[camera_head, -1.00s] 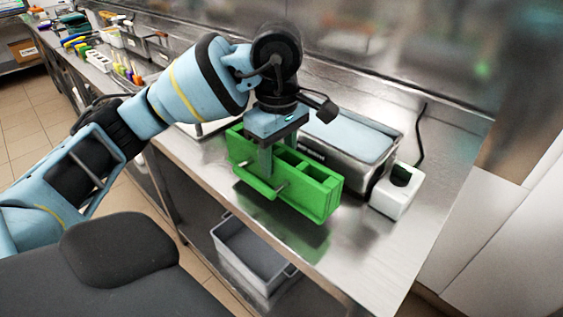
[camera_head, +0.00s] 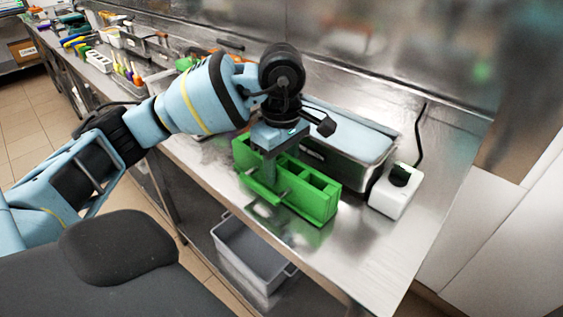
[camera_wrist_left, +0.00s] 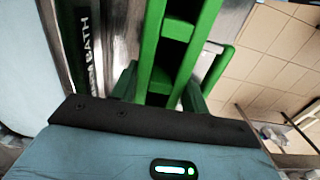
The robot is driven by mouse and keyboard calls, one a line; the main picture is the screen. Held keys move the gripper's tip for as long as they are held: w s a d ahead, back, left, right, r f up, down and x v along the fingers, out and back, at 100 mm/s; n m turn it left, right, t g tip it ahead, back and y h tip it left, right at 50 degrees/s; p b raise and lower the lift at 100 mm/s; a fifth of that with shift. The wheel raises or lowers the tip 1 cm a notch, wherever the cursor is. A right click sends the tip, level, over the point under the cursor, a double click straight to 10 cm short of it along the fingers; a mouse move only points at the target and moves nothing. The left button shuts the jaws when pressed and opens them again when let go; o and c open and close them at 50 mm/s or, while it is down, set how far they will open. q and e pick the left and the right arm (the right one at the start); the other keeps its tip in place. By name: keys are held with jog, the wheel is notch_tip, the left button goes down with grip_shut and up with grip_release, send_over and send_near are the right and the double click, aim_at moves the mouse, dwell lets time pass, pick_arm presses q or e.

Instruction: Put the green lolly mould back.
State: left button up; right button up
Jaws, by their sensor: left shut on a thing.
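The green lolly mould (camera_head: 314,195) is a long block with a row of square openings on top and a handle bar along its near side. It is at the counter's front part, just in front of the steel bath, in the head view. My left gripper (camera_head: 270,178) points down and is shut on the mould near its left end. The mould also fills the upper middle of the left wrist view (camera_wrist_left: 178,50). I cannot tell if its underside touches the counter. My right gripper is not in view.
The steel bath (camera_head: 341,169) with pale blue liquid or lid stands behind the mould, close to it. A white box with a black top (camera_head: 393,196) stands right. A grey bin (camera_head: 247,254) sits below the counter (camera_head: 375,246). Several tools lie far left.

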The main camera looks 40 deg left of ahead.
pick_arm(q)
jog(key=shift+f, duration=0.15)
jog(key=o, duration=1.2)
jog(key=shift+c, duration=0.2)
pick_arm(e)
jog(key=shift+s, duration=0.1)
pick_arm(q)
jog(key=shift+r, duration=0.35)
notch_tip(320, 180, up, 10)
jog(key=shift+r+p, duration=0.2)
jog(key=shift+p, duration=0.75)
jog(key=shift+r, duration=0.65)
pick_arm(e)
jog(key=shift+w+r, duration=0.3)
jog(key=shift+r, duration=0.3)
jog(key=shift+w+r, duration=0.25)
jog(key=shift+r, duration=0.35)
